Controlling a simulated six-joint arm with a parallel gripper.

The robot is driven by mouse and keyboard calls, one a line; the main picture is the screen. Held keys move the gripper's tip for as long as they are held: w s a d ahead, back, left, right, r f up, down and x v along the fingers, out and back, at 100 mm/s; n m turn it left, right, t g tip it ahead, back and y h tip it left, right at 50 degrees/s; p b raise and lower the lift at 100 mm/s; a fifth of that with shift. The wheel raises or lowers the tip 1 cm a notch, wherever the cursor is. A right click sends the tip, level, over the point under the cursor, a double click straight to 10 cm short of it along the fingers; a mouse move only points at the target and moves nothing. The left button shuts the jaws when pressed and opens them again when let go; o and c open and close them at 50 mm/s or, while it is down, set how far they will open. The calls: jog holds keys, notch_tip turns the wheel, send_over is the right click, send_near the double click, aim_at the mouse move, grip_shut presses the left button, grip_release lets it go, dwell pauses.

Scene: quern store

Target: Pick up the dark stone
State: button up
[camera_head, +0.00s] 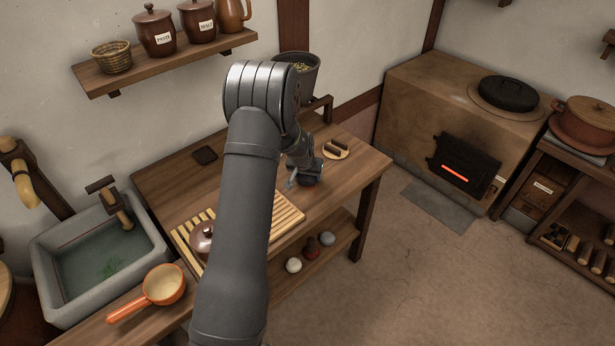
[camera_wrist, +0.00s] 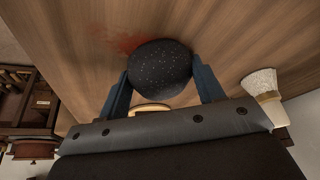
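The dark stone (camera_wrist: 160,68), rounded, black and pale-speckled, lies between the two blue fingers of my gripper (camera_wrist: 162,80) in the wrist view. The fingers flank it closely left and right. I cannot make out whether both press on it or whether it rests on the wood. In the head view my gripper (camera_head: 305,178) is low over the right part of the wooden table (camera_head: 345,190). My arm and gripper hide the stone there.
A red smear (camera_wrist: 118,42) marks the wood beside the stone. A pale-bristled brush (camera_wrist: 262,88) lies at right. A slatted board (camera_head: 285,214) is left.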

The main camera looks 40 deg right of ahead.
jog(key=shift+c, duration=0.8)
jog(key=shift+r, duration=0.15)
